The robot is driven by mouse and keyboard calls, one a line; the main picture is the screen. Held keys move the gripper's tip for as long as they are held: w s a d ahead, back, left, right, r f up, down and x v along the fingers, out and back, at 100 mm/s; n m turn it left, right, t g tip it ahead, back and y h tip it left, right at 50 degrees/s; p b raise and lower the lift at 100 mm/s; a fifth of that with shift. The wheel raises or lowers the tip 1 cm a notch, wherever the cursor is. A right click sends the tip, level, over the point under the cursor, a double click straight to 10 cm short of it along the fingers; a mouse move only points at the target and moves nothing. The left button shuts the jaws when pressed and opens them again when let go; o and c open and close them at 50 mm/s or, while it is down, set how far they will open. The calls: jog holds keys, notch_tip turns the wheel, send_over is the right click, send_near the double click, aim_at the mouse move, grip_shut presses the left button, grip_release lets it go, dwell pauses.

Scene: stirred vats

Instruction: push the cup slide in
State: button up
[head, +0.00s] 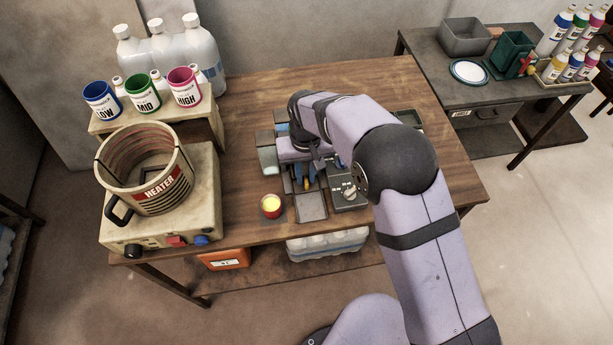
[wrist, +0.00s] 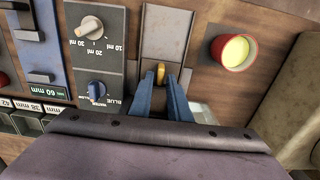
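The cup slide (head: 311,207) is a flat grey plate sticking out from the front of the dispensing unit at the middle of the table. In the head view my gripper (head: 307,184) is low over the unit, partly hidden by my arm. No cup shows on the visible part of the slide.
A dial box (head: 348,194) stands on the other side. A heater pot (head: 147,170) and blue, green and magenta cups (head: 143,92) are at the left. The table's front edge is near.

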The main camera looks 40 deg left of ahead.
aim_at(306, 178)
jog(key=shift+o, duration=0.6)
jog(key=shift+r, duration=0.1)
jog(key=shift+r+b, duration=1.2)
jog(key=shift+r, duration=2.35)
jog(key=w+d+r+m, duration=0.1)
jog(key=w+d+m, duration=0.15)
jog(key=d, duration=0.95)
jog(key=w+d+r+m, duration=0.2)
jog(key=w+d, duration=0.1)
jog(key=d, duration=1)
jog(key=s+d+f+m, duration=0.1)
jog(key=s+d+m, duration=0.1)
jog(key=s+d, duration=0.4)
jog(key=s+d+f+m, duration=0.1)
jog(key=s+d, duration=0.5)
jog(key=d, duration=0.6)
jog(key=shift+f+m, duration=0.4)
jog(key=shift+m, duration=0.35)
jog(key=shift+w, duration=0.1)
